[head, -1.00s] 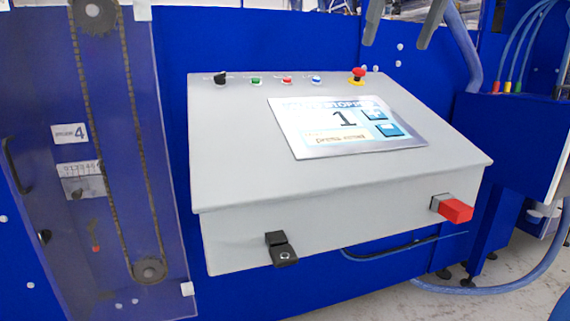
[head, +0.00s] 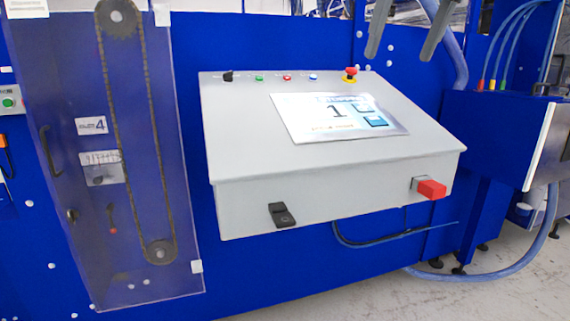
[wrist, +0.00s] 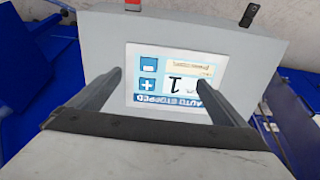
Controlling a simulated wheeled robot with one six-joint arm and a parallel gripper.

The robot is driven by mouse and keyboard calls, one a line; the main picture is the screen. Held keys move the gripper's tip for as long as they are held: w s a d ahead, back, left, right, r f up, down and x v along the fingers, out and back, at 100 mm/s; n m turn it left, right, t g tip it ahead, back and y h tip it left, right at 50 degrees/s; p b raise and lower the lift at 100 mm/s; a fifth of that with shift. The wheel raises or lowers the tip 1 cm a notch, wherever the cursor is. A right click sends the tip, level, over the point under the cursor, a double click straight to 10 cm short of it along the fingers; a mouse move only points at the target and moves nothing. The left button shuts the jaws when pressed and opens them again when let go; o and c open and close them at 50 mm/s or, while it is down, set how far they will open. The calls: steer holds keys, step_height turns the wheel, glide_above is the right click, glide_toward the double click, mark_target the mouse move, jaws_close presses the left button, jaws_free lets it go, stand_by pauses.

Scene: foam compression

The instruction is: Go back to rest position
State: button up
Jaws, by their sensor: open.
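My gripper (wrist: 158,78) is open and empty in the wrist view, its two fingers apart in front of the grey control box. In the head view, the finger tips of my gripper (head: 408,30) hang at the top edge, above and to the right of the box. The screen also appears upside down in the wrist view (wrist: 172,75), reading "AUTO STOPPED". No contact between the fingers and the box is visible.
A red emergency knob (head: 350,74) and several small buttons line the box's top. A red block (head: 431,189) and a black latch (head: 281,214) stick out of its front. A clear chain guard (head: 130,200) stands at left, a blue cabinet (head: 500,140) at right. Floor shows below.

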steer(key=s+d+f+m, duration=0.1)
steer(key=s+f, duration=0.6)
steer(key=f, duration=1)
steer(key=s+d+f+m, duration=0.1)
steer(key=s+d+f, duration=0.2)
steer(key=f, duration=1.4)
steer(key=s+d+f+m+h, duration=0.1)
steer(key=s+d+f, duration=0.1)
steer(key=s+f, duration=0.9)
step_height(320, 180, down, 6)
steer(key=shift+s+r+t, duration=0.1)
steer(key=shift+s+t, duration=0.2)
steer(key=shift+c, duration=0.4)
